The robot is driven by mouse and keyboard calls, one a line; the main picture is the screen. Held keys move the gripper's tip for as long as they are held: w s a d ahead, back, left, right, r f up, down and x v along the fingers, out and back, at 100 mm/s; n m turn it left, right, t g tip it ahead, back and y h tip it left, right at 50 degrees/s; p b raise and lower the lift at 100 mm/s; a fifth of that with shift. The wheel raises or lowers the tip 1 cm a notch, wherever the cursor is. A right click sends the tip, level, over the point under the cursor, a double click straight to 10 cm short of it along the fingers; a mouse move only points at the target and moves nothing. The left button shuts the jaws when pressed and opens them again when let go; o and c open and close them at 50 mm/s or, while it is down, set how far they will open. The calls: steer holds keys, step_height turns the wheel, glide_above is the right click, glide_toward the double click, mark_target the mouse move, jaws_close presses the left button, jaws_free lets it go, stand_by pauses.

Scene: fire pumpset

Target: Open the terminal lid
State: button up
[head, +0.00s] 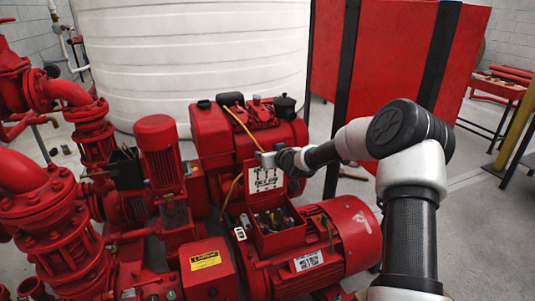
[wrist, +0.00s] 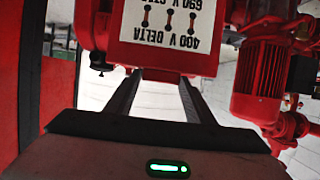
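The terminal lid (head: 262,181) stands raised, roughly upright, at the back of the terminal box (head: 280,240) on the red motor. Its inner face has a white label, and wiring shows inside the open box. In the wrist view the lid (wrist: 165,58) fills the top middle, its label upside down with "400 V DELTA" readable. My gripper (head: 270,158) is at the lid's upper edge in the head view. In the wrist view my gripper's two fingers (wrist: 160,80) are apart and reach to the lid's edge. Whether they touch it is unclear; the tips are partly hidden.
The red motor (head: 345,230) lies below and right of the box. A red engine block (head: 235,135) with a yellow cable is behind the lid. Red pipes and valves (head: 50,220) crowd the left. A white tank (head: 195,55) and red panel (head: 385,60) stand behind.

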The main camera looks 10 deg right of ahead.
steer(key=shift+o, duration=1.4)
steer(key=shift+s+f, duration=0.3)
steer(key=shift+f, duration=0.45)
steer(key=shift+a, duration=0.2)
steer(key=r+p+v, duration=0.1)
steer(key=p+v, duration=0.2)
steer(key=v, duration=1.4)
steer(key=shift+d+r, duration=0.25)
steer(key=shift+d, duration=0.1)
steer(key=shift+w, duration=0.1)
